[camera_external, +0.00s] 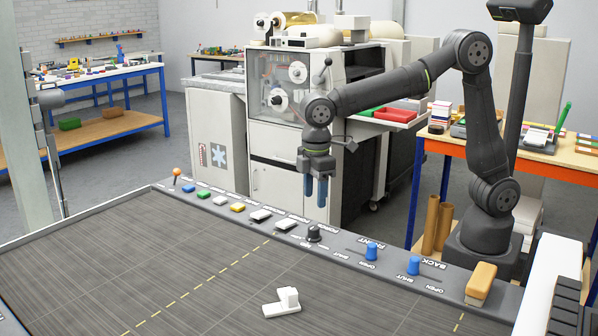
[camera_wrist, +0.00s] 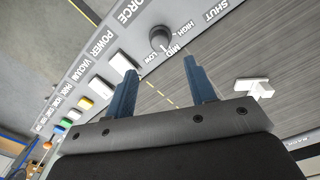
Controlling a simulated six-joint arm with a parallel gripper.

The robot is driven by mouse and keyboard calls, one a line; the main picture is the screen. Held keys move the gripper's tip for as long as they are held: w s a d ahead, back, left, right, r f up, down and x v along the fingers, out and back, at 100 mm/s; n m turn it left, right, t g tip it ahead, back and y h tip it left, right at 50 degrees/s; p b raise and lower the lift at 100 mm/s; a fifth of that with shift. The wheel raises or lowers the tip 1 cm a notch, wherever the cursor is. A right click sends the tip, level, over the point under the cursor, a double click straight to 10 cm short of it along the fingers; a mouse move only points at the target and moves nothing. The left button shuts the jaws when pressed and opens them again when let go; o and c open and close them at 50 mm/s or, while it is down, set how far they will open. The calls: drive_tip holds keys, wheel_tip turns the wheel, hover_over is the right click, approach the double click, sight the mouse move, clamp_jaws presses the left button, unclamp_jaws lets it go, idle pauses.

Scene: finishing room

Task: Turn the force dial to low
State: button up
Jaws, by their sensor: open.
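The force dial (camera_external: 314,233) is a dark round knob on the grey control strip along the far edge of the table. In the wrist view the dial (camera_wrist: 160,38) stands beside the word FORCE, with LOW, MID and HIGH printed near it.
White rocker switches (camera_external: 285,224) and coloured buttons (camera_external: 203,194) sit left of the dial. Two blue slider knobs (camera_external: 371,253) and (camera_external: 414,265) sit to its right. A white block piece (camera_external: 283,302) lies on the dark tabletop (camera_external: 150,270), which is otherwise clear.

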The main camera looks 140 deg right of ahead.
sight(314, 227)
wheel_tip(314, 227, down, 10)
drive_tip(key=shift+d+r, duration=0.1)
drive_tip(key=shift+r, duration=0.05)
drive_tip(key=shift+c, duration=0.4)
drive_tip(key=c, duration=0.9)
drive_tip(key=shift+m, duration=0.3)
drive_tip(key=m, duration=0.5)
drive_tip(key=shift+m, duration=0.3)
drive_tip(key=m, duration=0.5)
drive_tip(key=shift+m, duration=0.3)
